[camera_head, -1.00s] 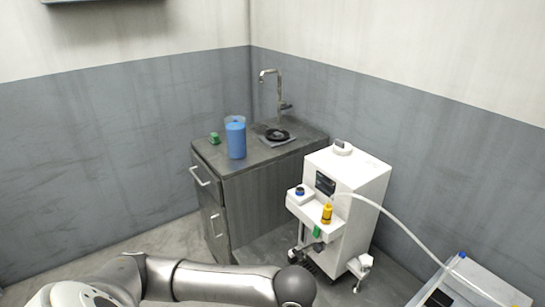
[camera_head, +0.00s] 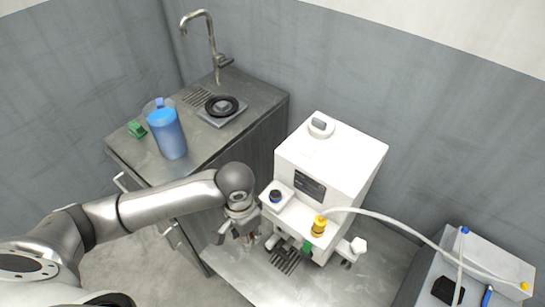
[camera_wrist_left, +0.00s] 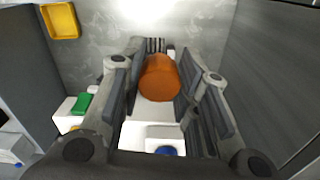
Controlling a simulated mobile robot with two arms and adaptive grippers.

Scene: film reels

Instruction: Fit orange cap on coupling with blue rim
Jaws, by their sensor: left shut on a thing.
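My left gripper (camera_head: 246,238) hangs fingers-down just left of the white machine's front ledge. It is shut on the orange cap, which fills the space between the fingers in the left wrist view (camera_wrist_left: 160,79); only a sliver of orange shows in the head view. The coupling with the blue rim (camera_head: 276,196) stands upright on the ledge's left end, to the right of the gripper and apart from it. Its blue rim also shows at the bottom of the left wrist view (camera_wrist_left: 167,151). My right gripper is out of view.
A yellow coupling (camera_head: 319,227) with a white hose (camera_head: 385,218) stands on the machine (camera_head: 335,160), a green part (camera_head: 307,246) below it. A blue jug (camera_head: 167,134) and a green block (camera_head: 137,129) stand on the sink counter (camera_head: 205,140). A yellow tray (camera_wrist_left: 60,20) shows in the wrist view.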

